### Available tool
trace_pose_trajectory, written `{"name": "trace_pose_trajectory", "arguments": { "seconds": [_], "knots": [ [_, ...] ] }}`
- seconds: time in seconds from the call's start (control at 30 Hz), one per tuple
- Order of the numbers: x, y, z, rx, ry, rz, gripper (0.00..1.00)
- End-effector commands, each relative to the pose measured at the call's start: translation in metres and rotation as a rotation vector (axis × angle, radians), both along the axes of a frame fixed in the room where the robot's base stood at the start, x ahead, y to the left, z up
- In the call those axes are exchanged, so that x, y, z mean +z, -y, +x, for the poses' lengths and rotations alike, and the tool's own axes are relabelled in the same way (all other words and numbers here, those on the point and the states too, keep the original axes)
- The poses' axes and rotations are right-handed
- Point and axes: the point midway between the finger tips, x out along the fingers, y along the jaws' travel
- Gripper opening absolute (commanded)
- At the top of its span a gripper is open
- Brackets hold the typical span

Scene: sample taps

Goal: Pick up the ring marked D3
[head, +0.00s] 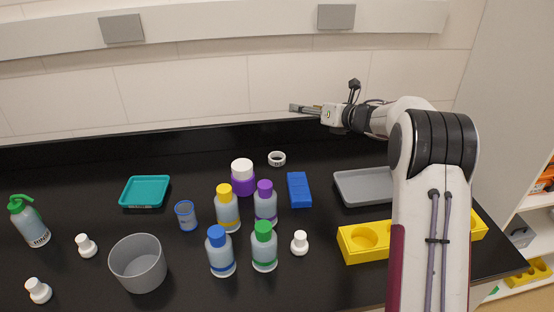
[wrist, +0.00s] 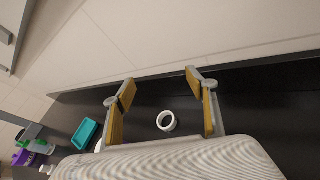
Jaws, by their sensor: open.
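A small white ring (head: 277,162) with dark marks on its side lies on the black bench near the back, right of the purple jar; the marks are too small to read as D3. In the wrist view the white ring (wrist: 168,129) shows its open hole, below and between the spread fingers. My gripper (head: 292,108) is in the air above the back of the bench, pointing left, higher than the ring and apart from it. In the wrist view my gripper (wrist: 160,79) has its fingers wide apart with nothing between the tips.
A white-lidded purple jar (head: 242,183) and several capped bottles stand left and in front of the ring. A blue block (head: 299,190), grey tray (head: 362,188) and yellow rack (head: 372,246) lie to the right. The wall is close behind.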

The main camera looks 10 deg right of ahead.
Motion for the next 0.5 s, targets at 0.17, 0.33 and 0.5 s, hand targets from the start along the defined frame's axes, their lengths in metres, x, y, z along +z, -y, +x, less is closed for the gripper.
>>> {"name": "trace_pose_trajectory", "arguments": {
  "seconds": [0.17,0.33,0.5],
  "knots": [
    [-0.047,-0.005,-0.001,0.155,0.031,-0.107,0.57],
    [-0.091,-0.01,-0.009,0.303,0.068,-0.195,0.57],
    [-0.127,-0.014,-0.021,0.428,0.1,-0.256,0.57]
  ]
}}
